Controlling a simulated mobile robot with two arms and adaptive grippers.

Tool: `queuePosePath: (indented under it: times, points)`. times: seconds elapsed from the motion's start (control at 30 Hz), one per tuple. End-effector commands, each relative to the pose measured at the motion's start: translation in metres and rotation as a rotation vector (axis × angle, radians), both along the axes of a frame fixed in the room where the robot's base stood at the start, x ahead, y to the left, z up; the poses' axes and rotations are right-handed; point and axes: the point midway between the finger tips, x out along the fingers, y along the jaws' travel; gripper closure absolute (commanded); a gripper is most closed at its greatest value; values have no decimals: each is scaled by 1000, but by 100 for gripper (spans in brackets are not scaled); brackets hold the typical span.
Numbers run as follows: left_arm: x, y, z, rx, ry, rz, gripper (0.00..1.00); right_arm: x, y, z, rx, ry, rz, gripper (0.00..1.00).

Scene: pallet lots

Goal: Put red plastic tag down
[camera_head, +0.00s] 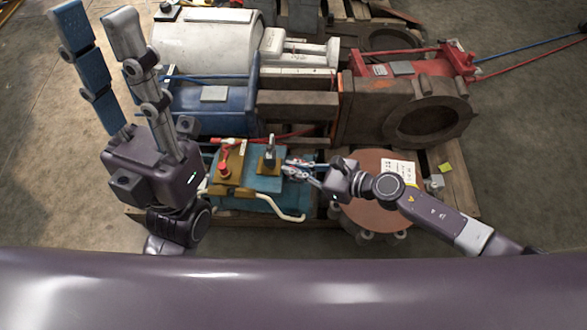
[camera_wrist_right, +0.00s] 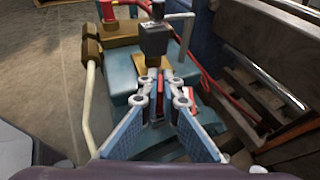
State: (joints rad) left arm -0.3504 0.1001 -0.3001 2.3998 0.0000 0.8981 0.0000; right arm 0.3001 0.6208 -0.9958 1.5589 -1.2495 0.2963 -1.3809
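The red plastic tag (camera_wrist_right: 162,92) shows as a small red strip between the tips of my right gripper (camera_wrist_right: 161,88) in the right wrist view. The fingers close in on it from both sides; most of it is hidden. In the head view my right gripper (camera_head: 297,169) is over the right end of a teal machine (camera_head: 261,184), and the tag cannot be made out there. My left gripper (camera_head: 98,22) is raised at the upper left, its two long fingers apart and empty.
The machine carries a black-topped valve (camera_wrist_right: 154,38), a red knob (camera_head: 224,168) and a white hose (camera_head: 288,213). A round brown drum (camera_head: 372,212) with a paper label stands right of it. A blue machine (camera_head: 213,108) and a rusty housing (camera_head: 400,111) stand behind. Bare floor lies left.

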Motion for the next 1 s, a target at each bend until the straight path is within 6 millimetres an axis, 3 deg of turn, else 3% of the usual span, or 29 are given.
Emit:
queuePosePath:
  times: [0.4, 0.6, 1.0]
  points:
    - [-1, 0, -5, -1, -3, 0, 70, 0, 0, -5, 0, 0, -1, 100]
    - [-1, 0, -3, -1, -3, 0, 70, 0, 0, -4, -1, 0, -1, 78]
    - [0, 0, 2, -1, -1, -1, 70, -1, -4, 2, -3, 1, -1, 78]
